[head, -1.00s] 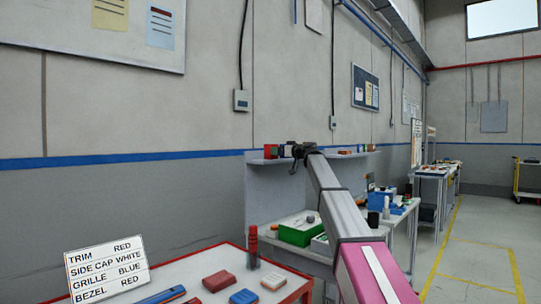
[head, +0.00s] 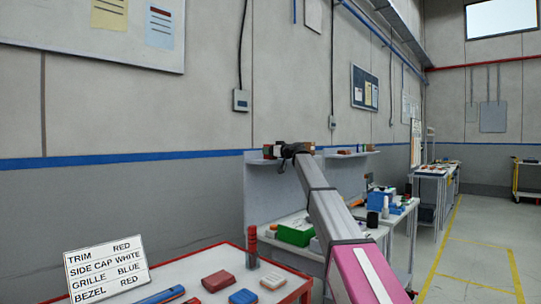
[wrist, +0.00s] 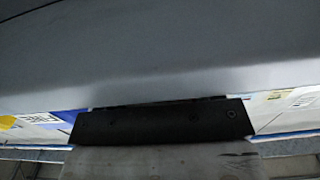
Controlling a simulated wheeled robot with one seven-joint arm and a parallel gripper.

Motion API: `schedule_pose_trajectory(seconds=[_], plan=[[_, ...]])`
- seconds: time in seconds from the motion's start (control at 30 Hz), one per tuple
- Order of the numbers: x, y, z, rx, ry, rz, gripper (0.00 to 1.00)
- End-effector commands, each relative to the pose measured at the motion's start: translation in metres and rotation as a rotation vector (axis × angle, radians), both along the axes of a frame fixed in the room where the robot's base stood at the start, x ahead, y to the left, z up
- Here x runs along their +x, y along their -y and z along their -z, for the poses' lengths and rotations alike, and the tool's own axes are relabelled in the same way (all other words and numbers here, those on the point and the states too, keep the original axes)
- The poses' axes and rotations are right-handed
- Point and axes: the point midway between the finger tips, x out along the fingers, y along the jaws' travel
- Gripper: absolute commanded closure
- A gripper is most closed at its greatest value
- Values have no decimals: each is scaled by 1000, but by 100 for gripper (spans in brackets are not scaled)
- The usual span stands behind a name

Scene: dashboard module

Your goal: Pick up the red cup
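No thing is clearly a red cup. A red upright cylinder (head: 252,245) stands on the red-edged table in the head view; it looks ribbed or stacked, and I cannot tell if it is a cup. In the wrist view a dark gripper part (wrist: 160,122) shows below a large grey surface; no fingers or held thing can be made out.
The red-edged table (head: 225,263) holds red and blue blocks and a label sign (head: 106,268). A green box (head: 296,232) stands on the bench beyond. A blue box (head: 381,199) is further right. The yellow-lined floor at right is clear.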

Motion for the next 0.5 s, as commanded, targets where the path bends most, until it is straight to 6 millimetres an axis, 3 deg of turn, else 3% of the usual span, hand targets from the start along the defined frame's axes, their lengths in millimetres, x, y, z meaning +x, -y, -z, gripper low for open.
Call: schedule_pose_trajectory(seconds=[0.33, 0.5], plan=[[0, 0, -2, 1, 1, 0, 68], [0, 0, -14, 0, 1, 0, 68]])
